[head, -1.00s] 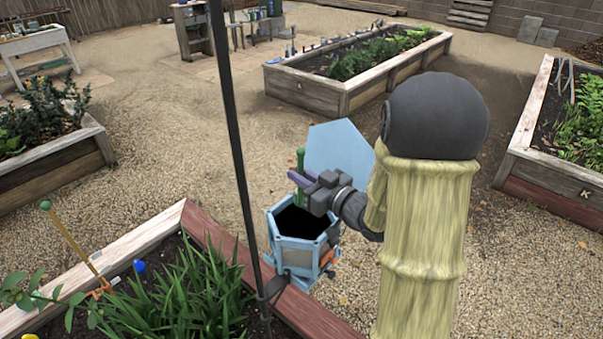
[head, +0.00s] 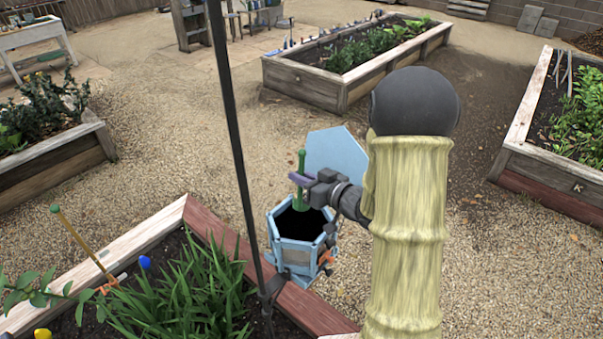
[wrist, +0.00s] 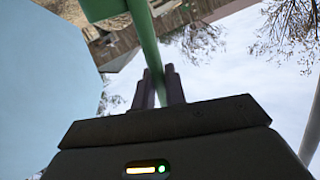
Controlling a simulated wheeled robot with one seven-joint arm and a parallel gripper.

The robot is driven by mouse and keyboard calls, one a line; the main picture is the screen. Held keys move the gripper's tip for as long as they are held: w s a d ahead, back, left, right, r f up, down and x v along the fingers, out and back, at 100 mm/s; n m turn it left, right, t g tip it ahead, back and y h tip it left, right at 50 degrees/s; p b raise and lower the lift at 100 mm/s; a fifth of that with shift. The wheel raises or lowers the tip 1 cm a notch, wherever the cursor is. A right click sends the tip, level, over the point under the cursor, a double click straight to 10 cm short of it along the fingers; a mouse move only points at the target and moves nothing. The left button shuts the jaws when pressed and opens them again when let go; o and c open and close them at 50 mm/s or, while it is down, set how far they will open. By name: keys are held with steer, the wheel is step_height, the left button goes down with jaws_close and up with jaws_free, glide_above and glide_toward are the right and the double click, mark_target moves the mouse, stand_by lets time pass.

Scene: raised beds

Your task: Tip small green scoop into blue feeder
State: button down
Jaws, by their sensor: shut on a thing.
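The small green scoop (head: 301,160) is held in my gripper (head: 300,178), its handle upright above the fingers and its wider green part just below them. My gripper is shut on the handle. In the wrist view the green scoop (wrist: 148,45) runs between the fingertips (wrist: 160,85), with its wide end at the top left. The blue feeder (head: 295,256) is a six-sided box with an open top and dark inside. The scoop is above its opening, near the back rim. The raised blue lid (head: 338,149) stands behind. The scoop's contents cannot be seen.
A dark thin pole (head: 236,150) rises just left of the feeder. The feeder stands by the red-brown edge (head: 222,245) of a planted bed. Other raised beds (head: 305,85) stand further back, with open gravel (head: 180,130) between.

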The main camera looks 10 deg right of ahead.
steer(key=shift+w+d+r+m+g+p, duration=0.25)
steer(key=shift+w+m+g+p, duration=0.4)
steer(key=shift+p, duration=1.45)
steer(key=shift+w+d+p, duration=0.1)
steer(key=shift+w+p, duration=0.15)
steer(key=shift+p, duration=0.55)
steer(key=shift+m+p, duration=0.25)
steer(key=shift+p, duration=0.05)
steer(key=shift+w+d+g, duration=0.15)
steer(key=shift+g, duration=0.1)
steer(key=p, duration=0.3)
steer(key=w+m+g+p, duration=0.1)
steer(key=p, duration=0.1)
steer(key=shift+w+d+f+m+p, duration=0.3)
steer(key=shift+f+p, duration=0.05)
steer(key=shift+p, duration=0.05)
steer(key=shift+w+g+p, duration=0.2)
steer(key=shift+g+p, duration=0.1)
steer(key=shift+p, duration=0.25)
steer(key=shift+w+d+f+m+g+p, duration=0.25)
steer(key=shift+m+p, duration=0.25)
steer(key=shift+p, duration=0.55)
steer(key=shift+p, duration=0.3)
